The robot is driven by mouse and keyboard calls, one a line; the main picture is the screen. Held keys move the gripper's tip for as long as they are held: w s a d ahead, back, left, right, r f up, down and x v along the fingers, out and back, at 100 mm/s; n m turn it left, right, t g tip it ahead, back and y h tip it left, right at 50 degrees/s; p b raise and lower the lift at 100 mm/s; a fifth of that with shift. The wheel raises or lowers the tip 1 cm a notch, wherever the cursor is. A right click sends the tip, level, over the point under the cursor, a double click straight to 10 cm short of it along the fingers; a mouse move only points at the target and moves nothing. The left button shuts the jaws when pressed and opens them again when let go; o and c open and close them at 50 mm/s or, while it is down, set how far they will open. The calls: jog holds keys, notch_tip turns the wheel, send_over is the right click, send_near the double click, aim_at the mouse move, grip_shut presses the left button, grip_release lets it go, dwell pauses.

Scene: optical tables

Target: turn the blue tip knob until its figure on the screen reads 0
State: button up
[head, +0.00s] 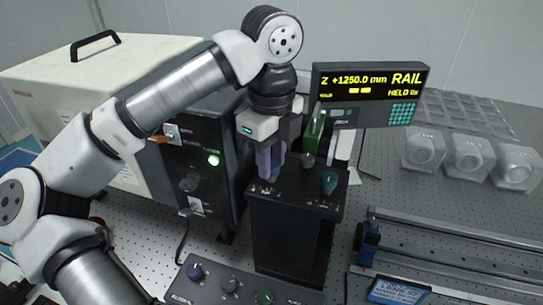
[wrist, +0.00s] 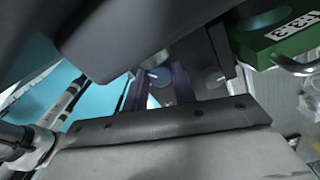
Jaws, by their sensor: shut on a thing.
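The blue tip knob (wrist: 160,77) shows as a blue round face between my purple fingers in the wrist view. In the head view it is mostly hidden by the fingers, on top of a black pedestal (head: 290,235). My gripper (head: 270,170) points down from above and is shut on the knob. The screen (head: 370,95), right of my wrist, reads "Z +1250.0 mm" and "RAIL" in yellow, with "HELD" below; I cannot make out a tip figure.
A grey knob (head: 308,160) and a teal knob (head: 328,183) stand close to my gripper on the pedestal. A green block (wrist: 280,35) is close by. A panel with several knobs (head: 230,286) lies in front. A black instrument box (head: 205,150) stands left, a rail (head: 450,240) right.

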jog(key=m+b, duration=0.2)
jog(key=m, duration=0.1)
jog(key=shift+f+b, duration=0.1)
jog(key=shift+b, duration=0.2)
jog(key=shift+m+b, duration=0.95)
jog(key=shift+m, duration=1.15)
jog(key=shift+r, duration=0.2)
jog(key=o, duration=1)
